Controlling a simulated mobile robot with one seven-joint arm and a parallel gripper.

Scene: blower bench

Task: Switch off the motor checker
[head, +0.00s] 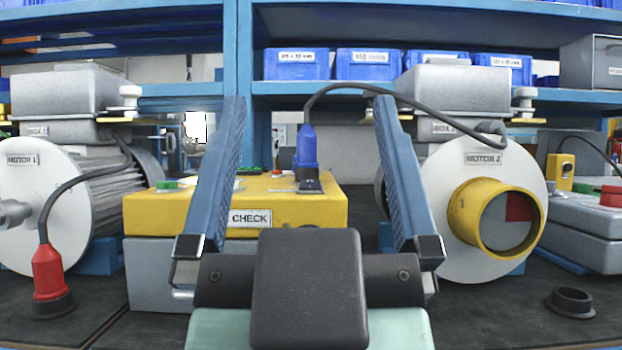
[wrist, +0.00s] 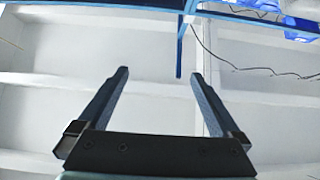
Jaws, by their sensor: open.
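The motor checker (head: 300,212) is a grey box with a yellow top and a CHECK label. It stands on the bench in the head view, behind my gripper. In the wrist view, my gripper (wrist: 160,74) faces only wall and shelf.
Motor 1 (head: 25,215) stands left and motor 2 (head: 425,225), with a yellow ring (head: 465,225), stands right. A red plug (head: 47,270) and a black ring (head: 570,302) are on the bench. A blue shelf (head: 420,95) with blue bins (head: 368,65) is behind.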

